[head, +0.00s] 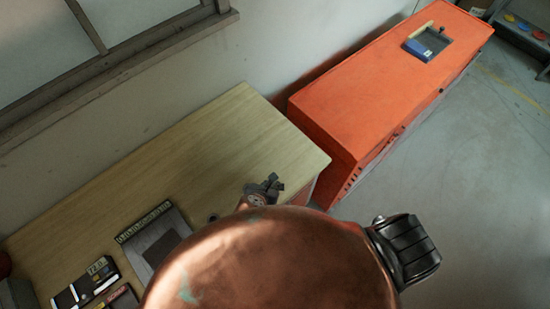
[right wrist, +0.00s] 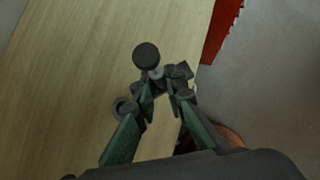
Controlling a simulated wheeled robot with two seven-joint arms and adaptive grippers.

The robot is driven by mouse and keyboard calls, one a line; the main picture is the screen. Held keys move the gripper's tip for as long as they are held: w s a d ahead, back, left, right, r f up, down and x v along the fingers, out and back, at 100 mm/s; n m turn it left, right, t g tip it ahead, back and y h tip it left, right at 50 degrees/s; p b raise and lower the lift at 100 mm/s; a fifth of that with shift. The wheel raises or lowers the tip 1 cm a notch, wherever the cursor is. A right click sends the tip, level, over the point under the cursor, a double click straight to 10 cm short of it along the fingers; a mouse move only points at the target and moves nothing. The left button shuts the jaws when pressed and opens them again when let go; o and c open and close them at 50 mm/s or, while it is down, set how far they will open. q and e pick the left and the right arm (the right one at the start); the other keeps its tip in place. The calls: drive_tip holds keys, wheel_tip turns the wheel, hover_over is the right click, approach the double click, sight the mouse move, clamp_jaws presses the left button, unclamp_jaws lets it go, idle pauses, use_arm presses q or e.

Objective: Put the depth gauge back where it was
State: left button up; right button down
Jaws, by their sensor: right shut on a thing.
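My right gripper (right wrist: 163,95) is shut on the depth gauge, a small dark grey tool with a round black disc (right wrist: 146,57) on a short stem. Dark blocks of it or of the fingertips show beside the stem; I cannot separate them clearly. In the head view the gripper (head: 264,188) appears small over the right end of the wooden table (head: 225,130), and much of it is hidden behind the large copper-coloured form in the foreground. I cannot tell how high the gauge is above the table. My left gripper is not in view.
A grey-framed tray (head: 128,235) and dark boxes (head: 97,276) are on the table at lower left. A small dark ring (head: 212,218) is near the gripper. An orange cabinet (head: 365,90) bears a blue and black item (head: 428,44). The table's back is bare.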

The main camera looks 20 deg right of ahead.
drive_tip(key=shift+w+d+f, duration=0.25)
drive_tip(key=shift+w+d, duration=0.1)
drive_tip(key=shift+w, duration=0.35)
drive_tip(key=w+d+f, duration=0.2)
drive_tip(key=w, duration=0.1)
drive_tip(key=w+d+f+p, duration=0.1)
drive_tip(key=w+d+f, duration=0.1)
drive_tip(key=w+f, duration=0.1)
drive_tip(key=w+d+f+p, duration=0.1)
drive_tip(key=w+d+f, duration=0.2)
drive_tip(key=shift+w+f, duration=0.15)
drive_tip(key=shift+f, duration=0.1)
drive_tip(key=f, duration=0.1)
drive_tip(key=f+p, duration=0.1)
drive_tip(key=f, duration=0.1)
drive_tip(key=shift+w+d, duration=0.2)
drive_tip(key=shift+w, duration=0.05)
drive_tip(key=shift+f, duration=0.35)
drive_tip(key=c, duration=2.4)
unclamp_jaws()
drive_tip(key=shift+f, duration=0.1)
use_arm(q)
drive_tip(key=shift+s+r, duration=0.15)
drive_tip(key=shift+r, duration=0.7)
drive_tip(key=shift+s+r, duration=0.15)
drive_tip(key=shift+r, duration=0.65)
use_arm(e)
drive_tip(key=o, duration=0.4)
